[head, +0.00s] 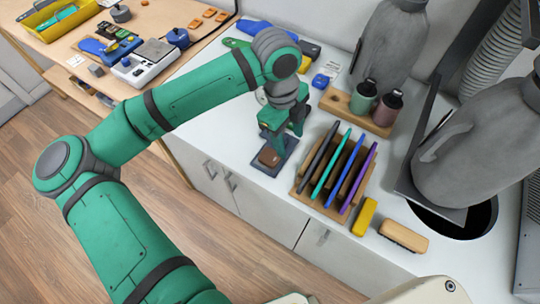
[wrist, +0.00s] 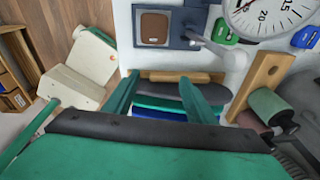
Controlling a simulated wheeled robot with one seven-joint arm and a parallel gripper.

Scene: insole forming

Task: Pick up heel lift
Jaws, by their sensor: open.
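The likely heel lift is a small brown block (head: 269,157) with rounded corners. It lies on a dark blue-grey plate (head: 286,160) near the front edge of the white counter. In the wrist view the brown block (wrist: 155,28) is at the top centre, in a pale outline on the dark plate (wrist: 179,22). My gripper (head: 282,132) is above and just behind the block in the head view, partly covering the plate's far end. In the wrist view my gripper (wrist: 160,84) has its two green fingers spread, with nothing held between them. The block is beyond the fingertips.
A wooden rack (head: 308,193) with several coloured upright sheets stands close right of the plate. A wooden bottle holder (head: 345,104), a yellow block (head: 364,216) and a brush (head: 403,236) are farther right. A dial (wrist: 265,14) is near the plate in the wrist view.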

